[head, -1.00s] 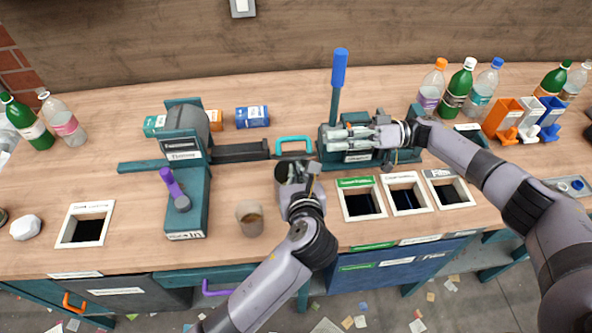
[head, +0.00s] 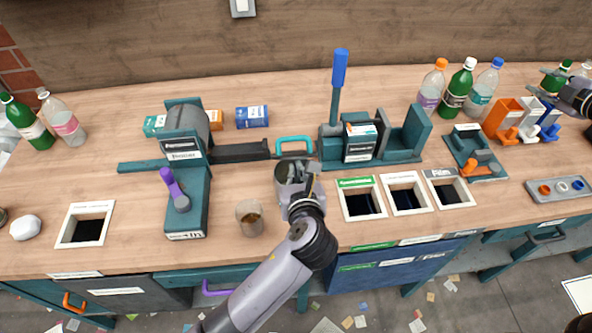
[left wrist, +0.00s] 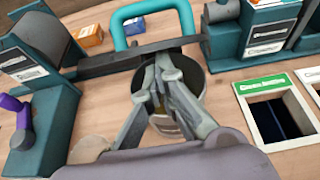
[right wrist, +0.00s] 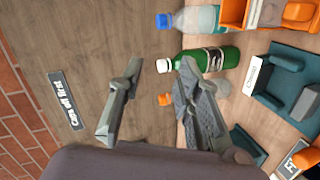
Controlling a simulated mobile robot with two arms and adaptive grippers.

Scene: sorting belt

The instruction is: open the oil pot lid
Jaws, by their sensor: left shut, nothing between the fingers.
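A grey pot with a dark round interior (head: 281,171), which looks like the oil pot, stands mid-bench below a teal loop handle (head: 293,141). My left gripper (head: 302,169) is over it, shut and empty, and hides part of it. In the left wrist view the fingers (left wrist: 155,72) lie across the pot's dark opening (left wrist: 190,72). I cannot make out a separate lid, or whether the fingers touch the pot. My right gripper (head: 562,84) is at the far right, near the bottles; its fingers (right wrist: 155,80) are apart and empty in the right wrist view.
A press with a purple lever (head: 171,181) stands left, a machine with a blue lever (head: 340,68) right of the pot. A cup of brown liquid (head: 250,217) is close at lower left. Framed bin openings (head: 357,182) lie right. Several bottles (head: 456,90) stand at back right.

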